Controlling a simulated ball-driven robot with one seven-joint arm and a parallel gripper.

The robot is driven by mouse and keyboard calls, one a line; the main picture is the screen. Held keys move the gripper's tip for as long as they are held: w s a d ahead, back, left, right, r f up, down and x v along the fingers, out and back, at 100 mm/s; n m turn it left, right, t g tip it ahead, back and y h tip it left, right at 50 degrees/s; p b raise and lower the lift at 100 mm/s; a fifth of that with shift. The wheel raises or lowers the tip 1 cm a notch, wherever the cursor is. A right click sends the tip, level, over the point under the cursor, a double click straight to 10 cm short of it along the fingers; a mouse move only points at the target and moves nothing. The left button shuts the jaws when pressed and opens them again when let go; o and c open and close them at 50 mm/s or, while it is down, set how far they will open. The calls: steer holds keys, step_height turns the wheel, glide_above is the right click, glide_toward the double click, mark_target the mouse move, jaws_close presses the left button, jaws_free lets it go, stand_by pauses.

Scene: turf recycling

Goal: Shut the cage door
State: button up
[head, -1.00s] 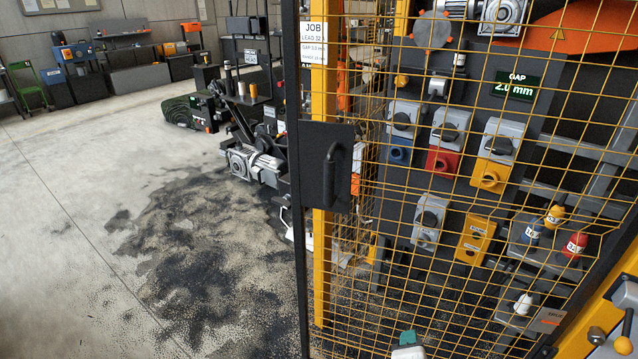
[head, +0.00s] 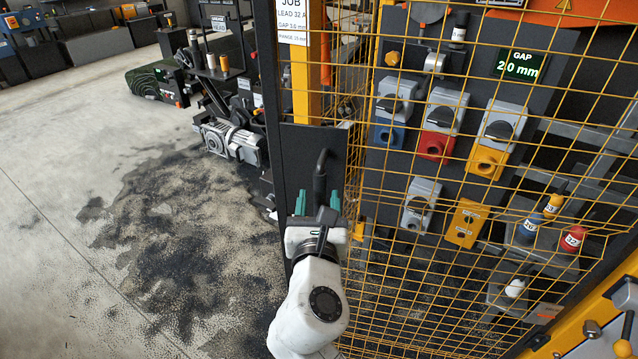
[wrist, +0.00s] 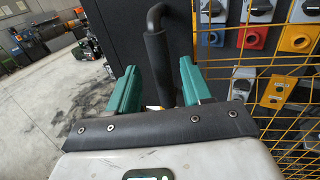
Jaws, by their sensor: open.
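The cage door (head: 470,100) is a yellow wire mesh panel with a dark frame post on its left side. A black plate (head: 300,150) on that post carries a black bar handle (head: 320,172). In the head view my gripper (head: 318,203) is at the lower part of the handle, its green fingers apart. In the wrist view the handle (wrist: 157,60) rises between the two open green fingers of my gripper (wrist: 158,90). I cannot tell whether either finger touches it. The handle's lower end is hidden behind my gripper.
Behind the mesh are blue, red and yellow switch boxes (head: 437,125) and a display (head: 521,66) reading 2.0 mm. A yellow post (head: 307,90) stands behind the door's edge.

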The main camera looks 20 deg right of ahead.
mark_target(320, 193)
steer(key=shift+x, duration=2.1)
steer(key=shift+d, duration=0.1)
jaws_close()
